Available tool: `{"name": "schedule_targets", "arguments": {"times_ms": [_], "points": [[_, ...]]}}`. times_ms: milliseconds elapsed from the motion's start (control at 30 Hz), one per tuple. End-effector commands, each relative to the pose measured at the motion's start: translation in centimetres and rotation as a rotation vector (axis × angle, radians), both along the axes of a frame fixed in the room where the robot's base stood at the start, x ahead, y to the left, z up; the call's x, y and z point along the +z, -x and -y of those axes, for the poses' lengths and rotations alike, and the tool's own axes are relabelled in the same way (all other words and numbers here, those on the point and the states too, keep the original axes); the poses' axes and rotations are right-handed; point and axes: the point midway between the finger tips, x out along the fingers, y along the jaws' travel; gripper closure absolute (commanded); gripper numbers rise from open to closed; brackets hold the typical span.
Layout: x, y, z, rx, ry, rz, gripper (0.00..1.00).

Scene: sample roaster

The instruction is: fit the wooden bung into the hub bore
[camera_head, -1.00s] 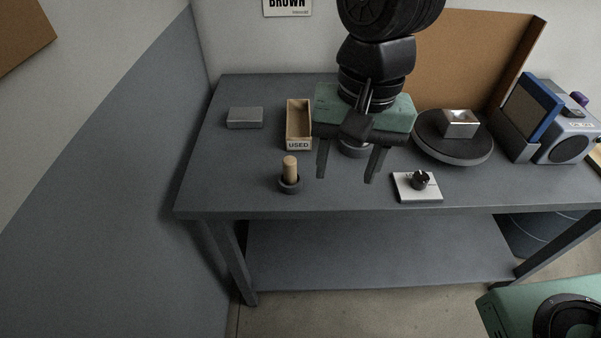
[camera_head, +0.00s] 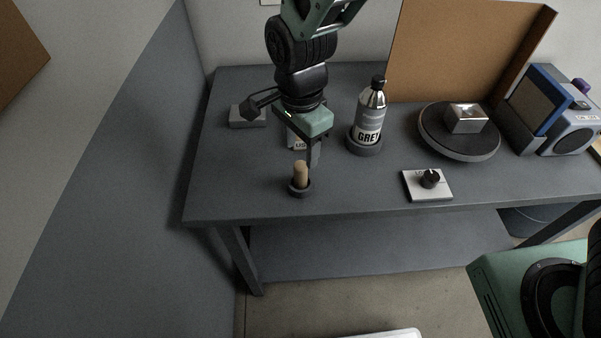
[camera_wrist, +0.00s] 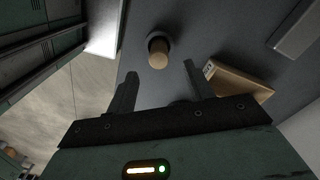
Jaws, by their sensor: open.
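The wooden bung (camera_head: 300,172) stands upright in a small dark round holder (camera_head: 299,190) near the table's front left edge. In the wrist view the bung (camera_wrist: 158,57) shows end-on, ahead of and between my finger tips but beyond them, in its dark holder. My gripper (camera_head: 307,160) hangs just behind and above the bung in the head view. Its fingers (camera_wrist: 160,68) are apart with nothing between them. I cannot make out a hub bore for certain in either view.
A bottle marked GREY (camera_head: 370,112) stands in a dark ring right of my gripper. The USED box (camera_wrist: 238,82) is close to one finger. A grey block (camera_head: 247,117), a round turntable (camera_head: 458,148) and a knob plate (camera_head: 427,185) are on the table (camera_head: 345,200).

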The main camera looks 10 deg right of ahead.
Motion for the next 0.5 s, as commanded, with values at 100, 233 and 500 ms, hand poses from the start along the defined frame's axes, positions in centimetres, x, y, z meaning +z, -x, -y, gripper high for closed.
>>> {"name": "schedule_targets", "arguments": {"times_ms": [100, 233, 500], "points": [[-1.7, 0.1, 0.0, -0.001, 0.002, -0.003, 0.48], [-2.5, 0.0, 0.0, 0.0, 0.001, -0.001, 0.48], [-5.5, 0.2, 0.1, 0.0, 0.003, -0.004, 0.48]]}}
